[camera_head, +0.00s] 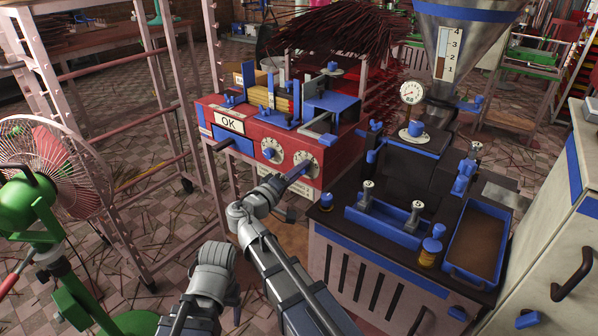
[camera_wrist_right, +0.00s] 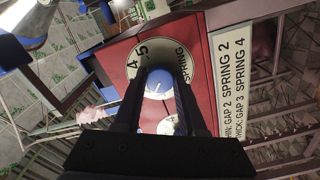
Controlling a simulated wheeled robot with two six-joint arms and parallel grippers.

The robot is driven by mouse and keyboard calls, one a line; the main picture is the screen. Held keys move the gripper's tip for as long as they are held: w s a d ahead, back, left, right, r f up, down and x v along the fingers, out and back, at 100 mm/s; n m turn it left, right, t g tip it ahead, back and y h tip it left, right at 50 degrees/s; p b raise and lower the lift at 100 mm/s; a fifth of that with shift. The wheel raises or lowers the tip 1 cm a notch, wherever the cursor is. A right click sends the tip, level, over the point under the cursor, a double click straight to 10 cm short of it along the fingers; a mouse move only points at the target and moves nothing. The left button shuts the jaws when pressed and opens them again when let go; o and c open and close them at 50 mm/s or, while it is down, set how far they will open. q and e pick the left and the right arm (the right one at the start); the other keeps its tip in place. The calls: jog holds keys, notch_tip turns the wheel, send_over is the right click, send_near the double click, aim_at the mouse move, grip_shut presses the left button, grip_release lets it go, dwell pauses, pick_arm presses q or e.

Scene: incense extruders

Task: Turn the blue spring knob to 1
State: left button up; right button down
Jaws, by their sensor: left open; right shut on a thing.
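The blue spring knob (camera_wrist_right: 158,84) sits on a white round dial (camera_wrist_right: 136,62) marked SPRING, on a red panel. The numbers 4 and 5 show at the dial's left in the right wrist view. A pale mark is on the knob; which number it points to cannot be told. My right gripper (camera_wrist_right: 160,92) is shut on the knob, with a dark finger on either side, and hides the dial's lower part. In the head view it reaches the right dial (camera_head: 313,160) of the red machine (camera_head: 337,163). My left gripper (camera_head: 233,296) hangs low, away from the machine, mostly hidden by its arm.
A second dial with a blue knob (camera_head: 268,153) sits left of the gripped one. An OK sign (camera_head: 229,122) is on the machine. A printed settings label (camera_wrist_right: 234,70) is beside the dials. A dark bench (camera_head: 380,265) stands right, a green fan (camera_head: 50,190) left.

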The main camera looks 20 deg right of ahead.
jog(key=shift+n, duration=2.2)
jog(key=shift+c, duration=2.3)
grip_release()
pick_arm(q)
jog(key=shift+a, duration=0.1)
pick_arm(e)
jog(key=shift+s, duration=0.15)
